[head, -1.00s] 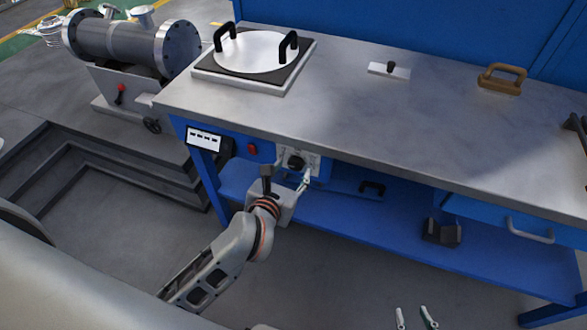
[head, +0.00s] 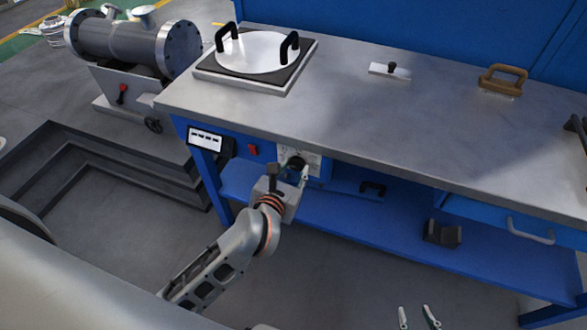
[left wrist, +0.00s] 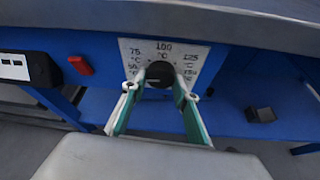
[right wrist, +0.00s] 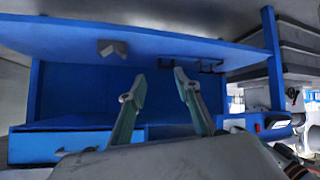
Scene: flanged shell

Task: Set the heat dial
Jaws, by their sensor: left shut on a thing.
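The heat dial (head: 297,163) is a black knob on a white scale plate (head: 314,162) on the blue front panel under the worktop. In the left wrist view the dial (left wrist: 159,72) sits between my left fingertips, with printed temperature marks around it. My left gripper (left wrist: 160,84) is shut on the dial, one finger at each side. The dial's exact pointer position is too small to read. My right gripper (right wrist: 158,82) is open and empty, its fingers apart. Its fingertips also show at the bottom of the head view (head: 418,318), away from the panel.
A red switch (head: 253,150) and a display box (head: 206,139) sit left of the dial. A hot plate with a round handled lid (head: 262,52) stands on the worktop above. A blue lower shelf (head: 330,205) and a drawer handle (head: 530,231) lie to the right.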

